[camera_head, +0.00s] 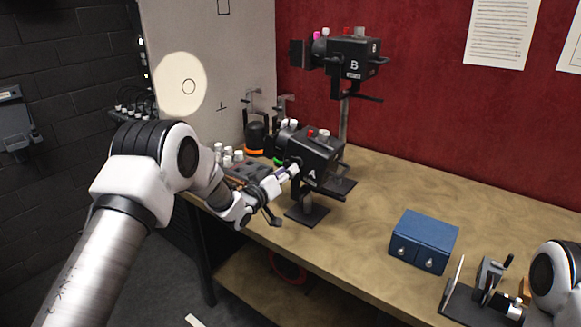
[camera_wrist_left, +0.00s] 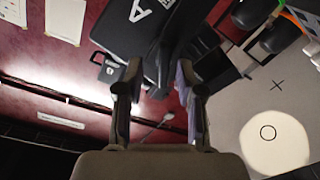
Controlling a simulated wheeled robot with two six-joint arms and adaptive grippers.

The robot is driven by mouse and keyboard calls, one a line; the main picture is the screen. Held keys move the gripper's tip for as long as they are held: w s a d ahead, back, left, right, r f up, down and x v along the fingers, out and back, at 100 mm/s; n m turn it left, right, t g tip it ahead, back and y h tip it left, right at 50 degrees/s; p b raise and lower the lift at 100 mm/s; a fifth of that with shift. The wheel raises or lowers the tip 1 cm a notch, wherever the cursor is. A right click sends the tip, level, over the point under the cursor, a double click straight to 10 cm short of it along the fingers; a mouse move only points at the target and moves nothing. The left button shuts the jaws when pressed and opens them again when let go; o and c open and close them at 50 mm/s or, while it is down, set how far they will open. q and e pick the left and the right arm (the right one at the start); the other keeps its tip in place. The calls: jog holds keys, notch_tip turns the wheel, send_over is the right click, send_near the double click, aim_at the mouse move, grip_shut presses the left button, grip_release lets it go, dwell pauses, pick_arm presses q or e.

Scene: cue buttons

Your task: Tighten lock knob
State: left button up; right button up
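A black stage lamp marked A (camera_head: 312,160) stands on a short post and dark base plate on the table. My left gripper (camera_head: 283,176) reaches its front left side, fingertips close to the housing. In the left wrist view, the two fingers of my left gripper (camera_wrist_left: 160,85) are apart, on either side of a dark part below the lamp marked A (camera_wrist_left: 140,20). I cannot tell whether they touch that part. No lock knob can be made out clearly; the fingers may hide it. My right gripper is not in view; only part of that arm shows at lower right.
A second lamp marked B (camera_head: 352,62) sits higher on a pole behind. A blue two-drawer box (camera_head: 424,240) stands on the wooden table (camera_head: 400,190), right of lamp A. Several white-topped pieces (camera_head: 228,156) lie left of lamp A. Table between lamp and box is clear.

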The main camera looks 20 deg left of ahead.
pick_arm(q)
jog(key=shift+w+f, duration=0.25)
jog(key=shift+w, duration=0.65)
jog(key=shift+s+r, duration=0.1)
grip_shut()
